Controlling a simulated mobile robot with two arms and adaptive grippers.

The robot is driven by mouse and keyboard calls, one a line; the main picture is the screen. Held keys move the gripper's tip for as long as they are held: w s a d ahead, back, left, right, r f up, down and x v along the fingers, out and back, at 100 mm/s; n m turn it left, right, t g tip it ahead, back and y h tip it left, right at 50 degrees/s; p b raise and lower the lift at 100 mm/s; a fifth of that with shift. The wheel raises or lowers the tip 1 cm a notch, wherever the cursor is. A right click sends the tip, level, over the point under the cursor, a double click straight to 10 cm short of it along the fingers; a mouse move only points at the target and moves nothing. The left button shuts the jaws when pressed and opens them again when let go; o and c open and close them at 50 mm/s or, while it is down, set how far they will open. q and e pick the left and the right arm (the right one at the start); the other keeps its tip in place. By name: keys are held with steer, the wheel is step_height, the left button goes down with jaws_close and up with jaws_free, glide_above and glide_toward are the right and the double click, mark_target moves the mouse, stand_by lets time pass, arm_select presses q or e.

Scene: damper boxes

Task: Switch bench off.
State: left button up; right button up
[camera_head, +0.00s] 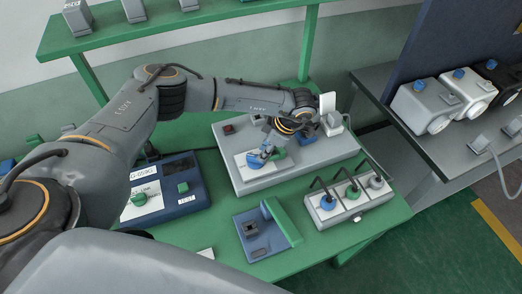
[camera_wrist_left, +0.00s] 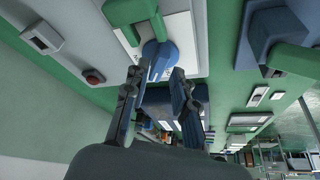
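A blue rotary knob (camera_head: 256,161) sits on a white plate on top of the grey box (camera_head: 240,182) on the green bench. A green part (camera_head: 277,153) is beside the knob. In the left wrist view the blue knob (camera_wrist_left: 161,58) lies just ahead of the fingertips, with a green part (camera_wrist_left: 130,14) beyond it. My left gripper (camera_head: 270,143) is over the box at the knob. In the left wrist view its two fingers (camera_wrist_left: 156,76) are apart, one toward each side of the knob; contact cannot be told. My right gripper is not in view.
A red button (camera_head: 228,129) is on the same box. A blue box with a green button (camera_head: 183,188) is left, a blue fixture with a green lever (camera_head: 281,222) in front, and a block with several knobs (camera_head: 352,201) right. A grey side table (camera_head: 376,88) holds white devices.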

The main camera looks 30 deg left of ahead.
arm_select(q)
steer(key=shift+x, duration=1.5)
steer(key=shift+c, duration=0.3)
jaws_close()
